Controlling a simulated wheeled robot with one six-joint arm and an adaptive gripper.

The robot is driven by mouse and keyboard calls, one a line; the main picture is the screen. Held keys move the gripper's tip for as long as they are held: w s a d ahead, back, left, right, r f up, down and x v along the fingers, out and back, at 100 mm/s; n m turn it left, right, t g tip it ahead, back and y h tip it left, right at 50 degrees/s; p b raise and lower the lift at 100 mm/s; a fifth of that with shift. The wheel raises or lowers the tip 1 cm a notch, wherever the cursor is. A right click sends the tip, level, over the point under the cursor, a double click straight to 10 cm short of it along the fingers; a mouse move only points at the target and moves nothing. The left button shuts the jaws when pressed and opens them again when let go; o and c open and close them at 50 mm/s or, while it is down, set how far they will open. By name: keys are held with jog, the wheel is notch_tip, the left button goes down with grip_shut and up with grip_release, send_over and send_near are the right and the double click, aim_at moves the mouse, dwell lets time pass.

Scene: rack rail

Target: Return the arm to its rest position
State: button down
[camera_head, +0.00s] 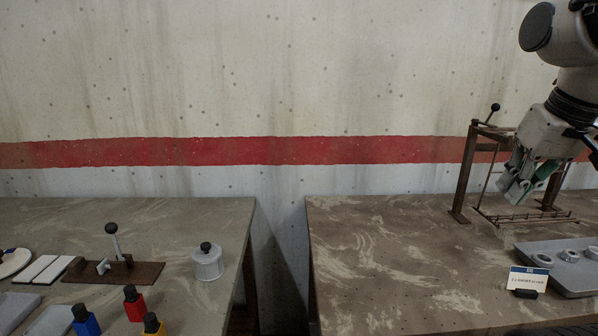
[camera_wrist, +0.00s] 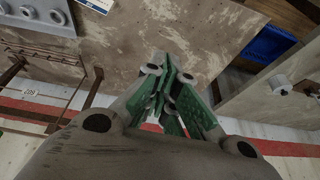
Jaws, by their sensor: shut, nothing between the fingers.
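My gripper (camera_head: 522,190) hangs at the right of the head view, at the end of my grey arm, its fingers pointing down. It appears in front of the rusty rack (camera_head: 466,172) on the right table. In the wrist view my gripper (camera_wrist: 168,68) has its green-padded fingers together with nothing between them. The rack also shows in the wrist view (camera_wrist: 70,105), to the left of the fingers. Part of the rack is hidden behind my gripper in the head view.
A grey tray (camera_head: 580,278) with metal rings and a small sign (camera_head: 527,280) stand on the right table (camera_head: 380,260). The right table's left part is clear.

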jog(key=s+f, duration=0.4)
jog(key=f, duration=0.1)
jog(key=shift+s+f, duration=0.25)
jog(key=shift+f, duration=0.1)
dwell(0.3)
